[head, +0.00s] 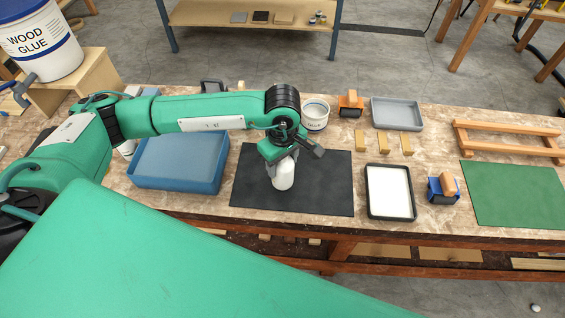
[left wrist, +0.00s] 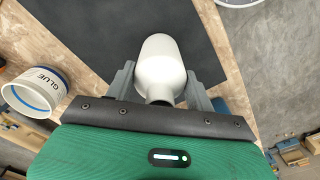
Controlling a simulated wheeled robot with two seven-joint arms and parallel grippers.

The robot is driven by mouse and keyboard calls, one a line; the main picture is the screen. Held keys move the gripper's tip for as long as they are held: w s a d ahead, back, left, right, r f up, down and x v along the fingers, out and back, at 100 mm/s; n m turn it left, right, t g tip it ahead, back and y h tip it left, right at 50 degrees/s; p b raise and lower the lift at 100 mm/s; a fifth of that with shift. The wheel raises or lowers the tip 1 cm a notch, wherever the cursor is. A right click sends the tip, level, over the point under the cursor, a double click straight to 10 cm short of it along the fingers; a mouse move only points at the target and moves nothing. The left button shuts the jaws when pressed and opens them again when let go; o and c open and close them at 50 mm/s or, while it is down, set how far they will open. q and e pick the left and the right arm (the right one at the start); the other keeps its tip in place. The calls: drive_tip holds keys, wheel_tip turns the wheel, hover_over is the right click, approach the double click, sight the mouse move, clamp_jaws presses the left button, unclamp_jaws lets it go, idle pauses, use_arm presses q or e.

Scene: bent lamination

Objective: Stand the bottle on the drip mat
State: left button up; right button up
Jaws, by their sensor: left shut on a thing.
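The white bottle (head: 284,175) is held in my left gripper (head: 281,154), over the black mat (head: 328,180) in the middle of the bench. In the left wrist view the bottle (left wrist: 162,62) sits between the two grey fingers of the left gripper (left wrist: 160,75), its narrower end towards the palm and its rounded body towards the dark mat (left wrist: 110,30). In the head view it looks roughly upright. I cannot tell whether its lower end touches the mat. My right gripper is not in view.
A blue tray (head: 180,180) lies left of the black mat. A white-filled tray (head: 389,215) and a blue-and-orange tool (head: 443,189) stand to its right. A glue tub (head: 315,114) and grey tray (head: 397,113) are behind. A green mat (head: 515,192) lies far right.

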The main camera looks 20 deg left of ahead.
use_arm(q)
drive_tip(key=shift+f, duration=0.9)
drive_tip(key=shift+f, duration=0.2)
drive_tip(key=o, duration=1.1)
drive_tip(key=shift+r, duration=0.1)
